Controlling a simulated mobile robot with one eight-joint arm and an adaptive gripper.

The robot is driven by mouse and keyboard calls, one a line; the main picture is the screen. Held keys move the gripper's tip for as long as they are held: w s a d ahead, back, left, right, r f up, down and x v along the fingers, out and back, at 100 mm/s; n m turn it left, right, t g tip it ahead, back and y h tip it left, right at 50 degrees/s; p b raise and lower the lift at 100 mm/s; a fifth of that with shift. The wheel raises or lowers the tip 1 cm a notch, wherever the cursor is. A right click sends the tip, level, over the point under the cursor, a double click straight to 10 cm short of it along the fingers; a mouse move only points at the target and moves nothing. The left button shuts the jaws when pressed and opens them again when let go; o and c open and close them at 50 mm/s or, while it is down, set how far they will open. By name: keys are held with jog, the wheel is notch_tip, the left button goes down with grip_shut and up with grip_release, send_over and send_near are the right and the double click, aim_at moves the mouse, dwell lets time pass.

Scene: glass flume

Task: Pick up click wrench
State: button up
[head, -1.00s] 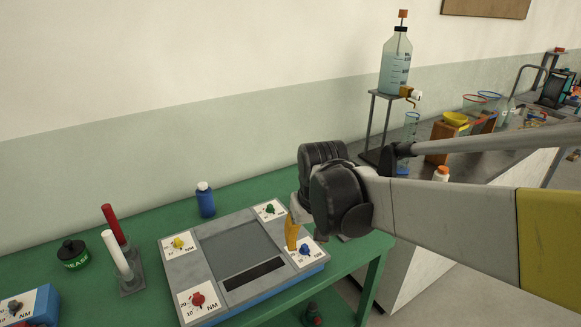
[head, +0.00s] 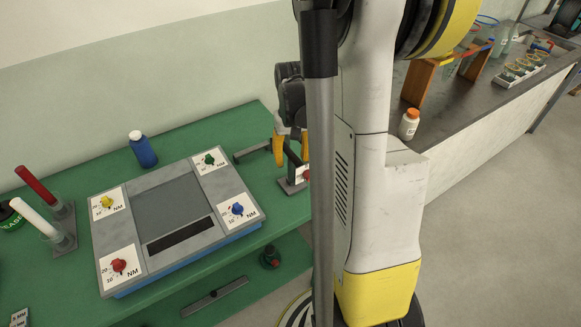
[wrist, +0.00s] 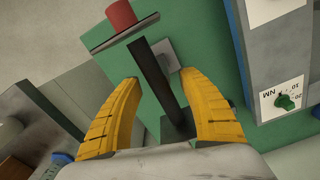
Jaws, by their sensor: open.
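A long dark bar (wrist: 158,75), which looks like the click wrench though I cannot be sure, shows between my fingers in the wrist view. It runs from a grey plate down toward the palm. My gripper (wrist: 160,82) is open, with its yellow fingers on either side of the bar, and I cannot tell whether they touch it. In the head view my gripper (head: 291,146) points down over the right end of the green table (head: 255,110). Dark bars and a grey stand (head: 290,186) show beside the fingers there. My arm hides part of this area.
The grey torque console (head: 165,197) with coloured knobs stands left of my gripper. A blue bottle (head: 143,149) is behind it. A red cylinder (wrist: 120,14) shows at the wrist view's top. A grey bar (head: 214,297) lies on the lower shelf. A grey-topped bench (head: 455,105) is at right.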

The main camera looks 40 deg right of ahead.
aim_at(292, 170)
notch_tip(292, 170, down, 5)
jog(key=b, duration=0.2)
jog(key=shift+a+f+b, duration=0.1)
jog(key=shift+b, duration=0.2)
grip_shut()
